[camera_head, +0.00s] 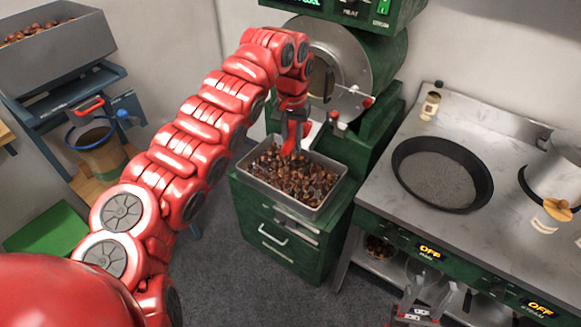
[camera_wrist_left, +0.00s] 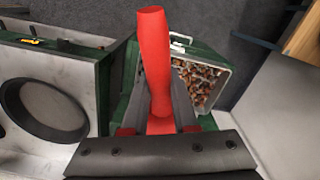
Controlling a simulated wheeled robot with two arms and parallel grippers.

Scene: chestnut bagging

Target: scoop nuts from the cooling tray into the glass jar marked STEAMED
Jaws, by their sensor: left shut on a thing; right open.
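The cooling tray (camera_head: 330,207) is a grey metal pan full of brown nuts on a green cabinet. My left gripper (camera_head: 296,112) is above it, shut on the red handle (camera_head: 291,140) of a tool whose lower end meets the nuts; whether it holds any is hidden. In the left wrist view the red handle (camera_wrist_left: 155,60) stands between the fingers, with the tray (camera_wrist_left: 222,80) behind it. My right gripper (camera_head: 432,287) is open and apparently empty at the bottom, in front of the stove. I cannot make out a jar marked STEAMED.
A steel counter (camera_head: 440,235) at right holds a round black pan (camera_head: 480,180), a small labelled container (camera_head: 430,104) and a tan-topped container (camera_head: 548,216). A green machine with a round drum (camera_head: 375,60) stands behind the tray. A bucket (camera_head: 103,155) stands at left.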

